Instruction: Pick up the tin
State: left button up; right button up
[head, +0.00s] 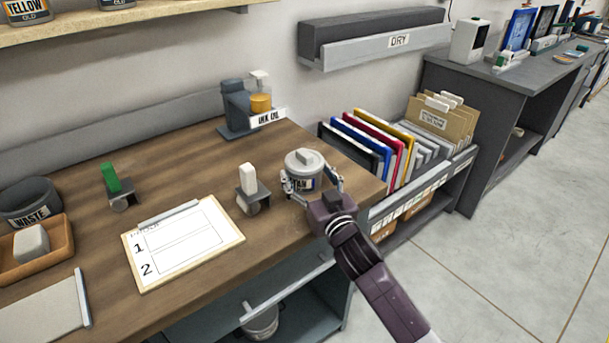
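The tin (304,168) is a small grey round can with a knobbed lid and a label reading "TAN". It stands upright near the right end of the wooden table (80,178). My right gripper (312,186) comes in from the lower right with its fingers on either side of the tin. The fingers look spread around it; whether both press on it I cannot tell. The tin's lower right side is partly hidden by the gripper. My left gripper is not in view.
A white-handled roller (249,184) stands close left of the tin. A clipboard (182,243), a green-handled roller (115,184) and an ink oil holder (240,108) are also on the table. A rack of coloured folders (378,140) stands beyond the table's right edge.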

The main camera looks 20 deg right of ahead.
jog(key=c, duration=1.2)
jog(key=shift+r, duration=0.15)
jog(key=shift+c, duration=0.2)
